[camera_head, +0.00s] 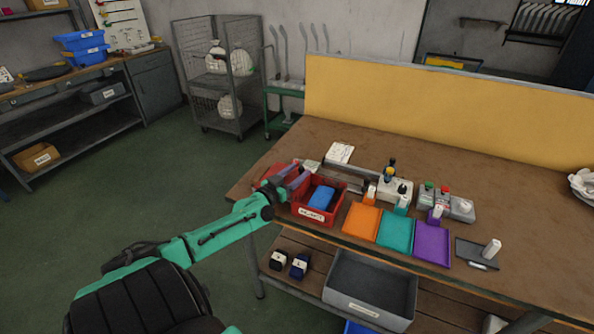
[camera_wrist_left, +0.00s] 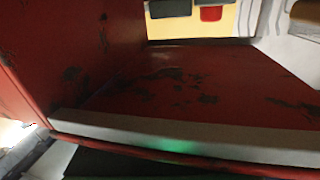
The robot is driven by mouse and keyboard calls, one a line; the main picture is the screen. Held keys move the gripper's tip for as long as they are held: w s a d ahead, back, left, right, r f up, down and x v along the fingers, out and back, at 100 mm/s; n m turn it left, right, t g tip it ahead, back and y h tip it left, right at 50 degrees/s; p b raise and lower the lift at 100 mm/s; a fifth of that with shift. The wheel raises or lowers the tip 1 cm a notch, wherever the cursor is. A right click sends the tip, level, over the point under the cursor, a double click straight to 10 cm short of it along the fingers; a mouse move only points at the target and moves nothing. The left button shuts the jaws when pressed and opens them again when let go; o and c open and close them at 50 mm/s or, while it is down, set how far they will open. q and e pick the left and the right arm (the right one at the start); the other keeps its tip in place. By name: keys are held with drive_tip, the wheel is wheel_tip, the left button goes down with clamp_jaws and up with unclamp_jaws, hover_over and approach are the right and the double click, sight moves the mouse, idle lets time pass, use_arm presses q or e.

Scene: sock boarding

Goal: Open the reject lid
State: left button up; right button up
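The red reject bin (camera_head: 311,214) stands at the left front of the table with a white label on its front. Its top is open, and a blue folded item (camera_head: 321,197) shows inside. A red panel that looks like the lid (camera_head: 277,170) is raised at the bin's left back side, partly hidden by my arm. My left gripper (camera_head: 296,178) is at this panel, close to the bin's rim. Worn red surfaces (camera_wrist_left: 205,85) fill the left wrist view at close range. The fingertips are not clear, so contact and opening cannot be told. My right gripper is not in view.
Orange (camera_head: 361,222), teal (camera_head: 396,231) and purple (camera_head: 433,243) trays lie right of the bin. A grey crate (camera_head: 370,286) sits on the shelf below. The floor at left is clear.

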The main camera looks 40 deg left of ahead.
use_arm(q)
drive_tip(key=shift+s, duration=0.1)
drive_tip(key=s+d+p, duration=0.1)
drive_tip(key=s, duration=1.3)
drive_tip(key=shift+s+d, duration=0.15)
drive_tip(key=shift+d, duration=0.15)
